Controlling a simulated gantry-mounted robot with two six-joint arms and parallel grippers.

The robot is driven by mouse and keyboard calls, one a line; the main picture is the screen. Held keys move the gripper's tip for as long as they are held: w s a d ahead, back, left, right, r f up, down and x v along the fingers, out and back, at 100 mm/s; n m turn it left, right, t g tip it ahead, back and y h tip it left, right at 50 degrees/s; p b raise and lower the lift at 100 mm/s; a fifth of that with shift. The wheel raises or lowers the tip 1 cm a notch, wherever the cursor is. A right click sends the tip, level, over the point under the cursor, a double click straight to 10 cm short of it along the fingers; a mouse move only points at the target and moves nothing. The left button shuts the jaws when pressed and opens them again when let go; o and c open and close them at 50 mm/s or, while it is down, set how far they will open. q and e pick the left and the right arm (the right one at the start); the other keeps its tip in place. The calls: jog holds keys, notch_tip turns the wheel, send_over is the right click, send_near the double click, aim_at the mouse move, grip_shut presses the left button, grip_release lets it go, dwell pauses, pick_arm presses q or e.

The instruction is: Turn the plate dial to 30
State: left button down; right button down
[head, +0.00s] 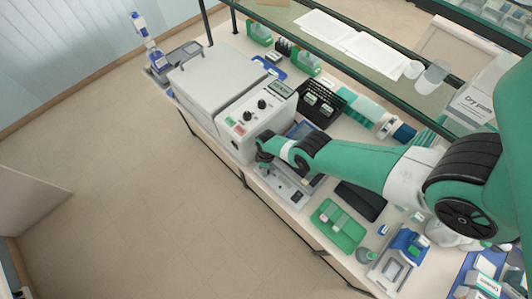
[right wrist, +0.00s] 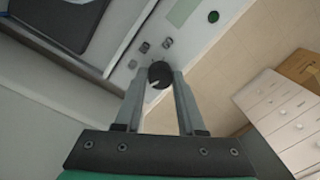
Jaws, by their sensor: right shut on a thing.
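The plate device is a white unit (head: 284,186) with a sloping front panel, partly under my right arm in the head view. Its panel (right wrist: 130,62) shows larger in the right wrist view. A round black dial (right wrist: 159,75) with a pale pointer mark sits on that panel. My right gripper (right wrist: 158,82) has its fingers on both sides of the dial and is shut on it. In the head view my right gripper (head: 265,160) is over the device's front, and the dial is hidden there. The dial's scale numbers cannot be read. My left gripper is not in view.
A large white box unit (head: 245,120) with two black knobs stands just left of the plate device. A black rack (head: 320,103) is behind. A green tray (head: 338,226) and a dark flat pad (head: 360,200) lie to the right. Floor is open in front.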

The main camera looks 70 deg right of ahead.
jog(key=c, duration=0.5)
grip_release()
